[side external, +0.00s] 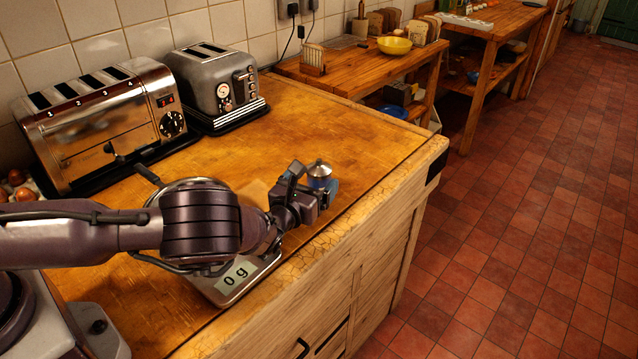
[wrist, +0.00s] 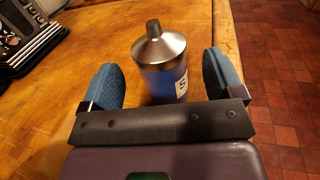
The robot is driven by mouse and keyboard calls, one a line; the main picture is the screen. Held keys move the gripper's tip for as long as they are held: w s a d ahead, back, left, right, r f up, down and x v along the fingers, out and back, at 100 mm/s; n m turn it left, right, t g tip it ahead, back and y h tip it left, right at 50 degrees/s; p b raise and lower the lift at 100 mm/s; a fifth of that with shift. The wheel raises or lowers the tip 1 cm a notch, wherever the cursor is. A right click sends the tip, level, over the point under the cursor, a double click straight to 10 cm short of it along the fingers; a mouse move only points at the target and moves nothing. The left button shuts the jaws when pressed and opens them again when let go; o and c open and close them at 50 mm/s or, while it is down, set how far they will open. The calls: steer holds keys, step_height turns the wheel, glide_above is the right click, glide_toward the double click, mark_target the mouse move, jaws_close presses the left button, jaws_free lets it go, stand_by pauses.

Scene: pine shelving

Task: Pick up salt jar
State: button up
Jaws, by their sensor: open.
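The salt jar (wrist: 163,62) is a blue cylinder with a metal cone-shaped lid and a partly visible white label. It stands upright on the wooden counter in the wrist view. My gripper (wrist: 162,85) is open, with one blue finger pad on each side of the jar.
A kitchen scale (side external: 235,283) reading "0 g" lies under my arm. Two toasters (side external: 105,125) (side external: 215,88) stand along the tiled wall. The counter (side external: 320,118) is bare behind the jar, and its front edge is close to the jar. Another wooden table (side external: 350,72) stands beyond.

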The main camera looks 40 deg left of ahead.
steer(key=shift+x, duration=0.85)
steer(key=shift+c, duration=0.5)
steer(key=c, duration=1.1)
steer(key=shift+o, duration=0.2)
steer(key=shift+r, duration=0.1)
